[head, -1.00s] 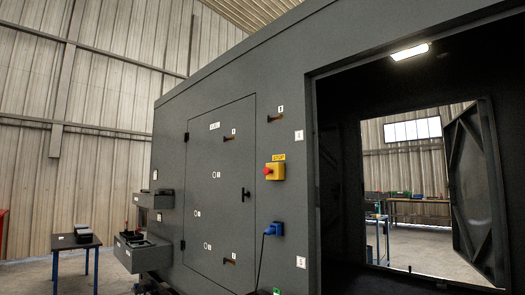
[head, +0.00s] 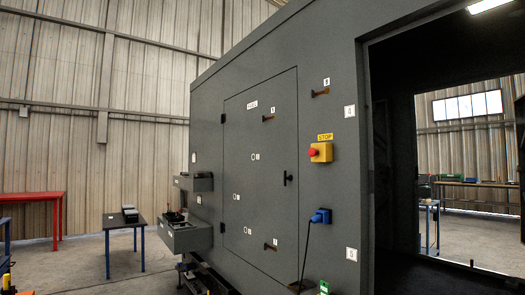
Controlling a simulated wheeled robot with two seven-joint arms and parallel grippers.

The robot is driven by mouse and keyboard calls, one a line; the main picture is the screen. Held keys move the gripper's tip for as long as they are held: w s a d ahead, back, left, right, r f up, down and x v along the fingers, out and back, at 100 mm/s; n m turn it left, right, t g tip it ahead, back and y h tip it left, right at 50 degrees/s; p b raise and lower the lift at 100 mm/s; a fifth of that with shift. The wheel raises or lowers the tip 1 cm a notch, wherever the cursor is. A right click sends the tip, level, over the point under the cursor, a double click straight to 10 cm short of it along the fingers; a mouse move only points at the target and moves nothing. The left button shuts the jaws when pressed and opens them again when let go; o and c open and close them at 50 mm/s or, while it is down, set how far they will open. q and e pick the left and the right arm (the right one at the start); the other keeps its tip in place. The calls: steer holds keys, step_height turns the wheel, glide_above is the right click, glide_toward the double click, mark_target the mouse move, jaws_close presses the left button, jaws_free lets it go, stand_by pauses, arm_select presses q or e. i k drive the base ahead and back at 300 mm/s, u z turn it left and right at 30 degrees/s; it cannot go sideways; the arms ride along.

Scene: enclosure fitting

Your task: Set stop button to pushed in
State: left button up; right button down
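The stop button (head: 312,152) is a red knob on a yellow box (head: 325,152), fixed to the dark grey enclosure wall between the closed panel door and the large opening. A yellow STOP label (head: 325,137) sits just above it. The red knob stands out from the left side of the box; from here I cannot tell whether it is pushed in. Neither of my grippers shows in the head view.
A blue plug with a cable (head: 320,216) is on the wall below the box. Grey bins (head: 186,237) stick out at the enclosure's left end. A dark table (head: 125,222) and a red table (head: 32,196) stand at left. The enclosure's opening is at right.

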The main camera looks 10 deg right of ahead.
mark_target(312, 152)
steer(key=u, duration=0.4)
steer(key=i, duration=1.75)
steer(key=z, duration=0.9)
steer(key=i, duration=0.45)
steer(key=z, duration=0.4)
